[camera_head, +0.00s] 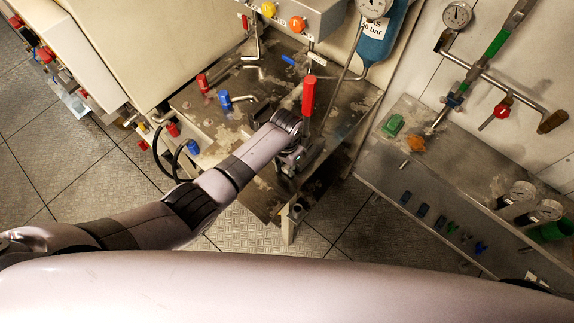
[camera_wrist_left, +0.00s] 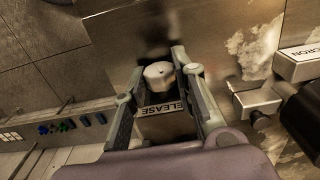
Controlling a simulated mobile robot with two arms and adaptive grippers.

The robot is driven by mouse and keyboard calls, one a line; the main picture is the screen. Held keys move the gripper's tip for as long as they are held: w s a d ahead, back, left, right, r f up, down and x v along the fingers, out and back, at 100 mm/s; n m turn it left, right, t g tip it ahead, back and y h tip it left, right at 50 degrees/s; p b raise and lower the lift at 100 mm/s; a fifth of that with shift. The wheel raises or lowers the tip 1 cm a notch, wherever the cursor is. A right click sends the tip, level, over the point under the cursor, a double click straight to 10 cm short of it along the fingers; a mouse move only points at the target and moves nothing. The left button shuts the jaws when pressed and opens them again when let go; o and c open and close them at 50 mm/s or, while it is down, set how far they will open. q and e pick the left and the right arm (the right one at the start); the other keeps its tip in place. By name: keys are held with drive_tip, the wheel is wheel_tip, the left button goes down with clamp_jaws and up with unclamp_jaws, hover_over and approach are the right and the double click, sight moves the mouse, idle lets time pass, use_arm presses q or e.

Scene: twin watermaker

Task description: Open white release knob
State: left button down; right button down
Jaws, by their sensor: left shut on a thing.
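The white release knob (camera_wrist_left: 158,73) is a small round white cap in the left wrist view, between the two fingers of my left gripper (camera_wrist_left: 157,82). The gripper is shut on it. A label reading "RELEASE" (camera_wrist_left: 163,108) lies just below the knob, partly covered by the fingers. In the head view my left gripper (camera_head: 292,160) points down at the front edge of the metal bench (camera_head: 205,117), beside an upright red lever (camera_head: 308,95). The knob is hidden there by the gripper and wrist. My right gripper is out of view.
Red and blue valve handles (camera_head: 224,99) stand on the bench to the left. An orange knob (camera_head: 297,24) is on the box above. A second bench (camera_head: 450,170) with gauges stands at right. Tiled floor (camera_head: 70,165) is free at left.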

use_arm(q)
drive_tip(key=shift+w+a+f+g+h+b, duration=0.2)
drive_tip(key=shift+g+h+b, duration=0.1)
drive_tip(key=shift+g+h, duration=0.3)
drive_tip(key=shift+s+r+h, duration=0.1)
drive_tip(key=shift+r+h, duration=0.05)
drive_tip(key=shift+h, duration=0.25)
drive_tip(key=c, duration=1.3)
unclamp_jaws()
drive_tip(key=v, duration=1.2)
drive_tip(key=shift+d, duration=0.1)
